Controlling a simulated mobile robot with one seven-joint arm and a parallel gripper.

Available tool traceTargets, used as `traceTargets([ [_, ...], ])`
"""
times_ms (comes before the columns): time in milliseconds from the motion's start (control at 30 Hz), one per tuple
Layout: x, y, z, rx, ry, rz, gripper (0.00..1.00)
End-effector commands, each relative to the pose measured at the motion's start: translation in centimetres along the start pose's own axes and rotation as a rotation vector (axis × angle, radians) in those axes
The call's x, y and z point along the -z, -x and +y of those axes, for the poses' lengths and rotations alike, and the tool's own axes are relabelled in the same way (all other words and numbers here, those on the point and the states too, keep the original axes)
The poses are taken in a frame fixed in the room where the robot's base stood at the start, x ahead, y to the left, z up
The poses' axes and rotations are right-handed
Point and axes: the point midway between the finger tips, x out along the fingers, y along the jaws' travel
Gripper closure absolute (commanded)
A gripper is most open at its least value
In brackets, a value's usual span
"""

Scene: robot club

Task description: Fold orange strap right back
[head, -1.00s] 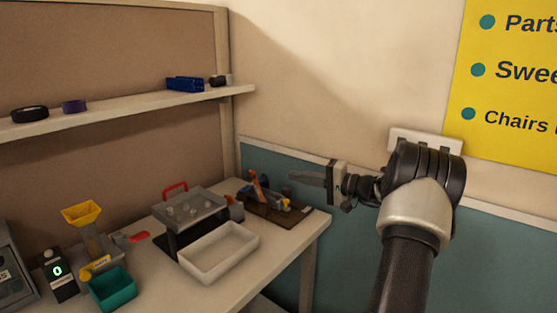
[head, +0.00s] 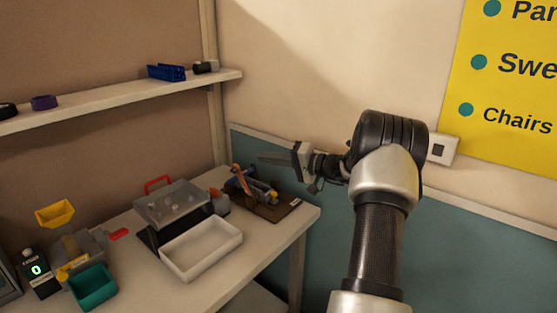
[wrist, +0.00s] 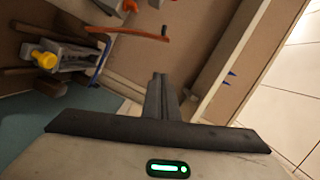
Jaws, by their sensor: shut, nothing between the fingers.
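The orange strap (head: 239,175) stands up, leaning, from the fixture on a dark brown board (head: 268,213) at the bench's right end. In the wrist view the orange strap (wrist: 135,33) is a thin, slightly bent strip at the upper left. A blue strap (wrist: 100,62) shows nearer the fixture's yellow knob (wrist: 43,59). My gripper (head: 262,158) is shut and empty, pointing left, just right of and a little above the orange strap's upper end. In the wrist view its closed fingers (wrist: 160,78) appear apart from the strap.
A white tray (head: 202,248) and a grey box with a clear lid and red handle (head: 172,204) stand left of the board. The wall is close behind the board. A shelf (head: 120,100) runs above the bench at left.

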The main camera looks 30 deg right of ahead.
Motion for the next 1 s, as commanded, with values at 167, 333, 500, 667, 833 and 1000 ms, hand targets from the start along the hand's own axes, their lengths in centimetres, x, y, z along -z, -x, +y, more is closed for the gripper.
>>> traceTargets([
  [167,-0.1,-3.9,-0.1,0.002,0.000,-0.002,1.00],
  [333,-2.5,-4.4,0.0,-0.001,-0.004,-0.001,1.00],
  [500,-3.6,-4.7,0.0,0.000,0.000,0.001,1.00],
  [667,-3.9,-4.8,0.0,0.000,-0.001,0.001,1.00],
  [833,-3.9,-4.8,0.0,0.000,-0.001,0.000,1.00],
  [1000,-4.5,-4.9,0.4,-0.005,0.024,0.000,1.00],
])
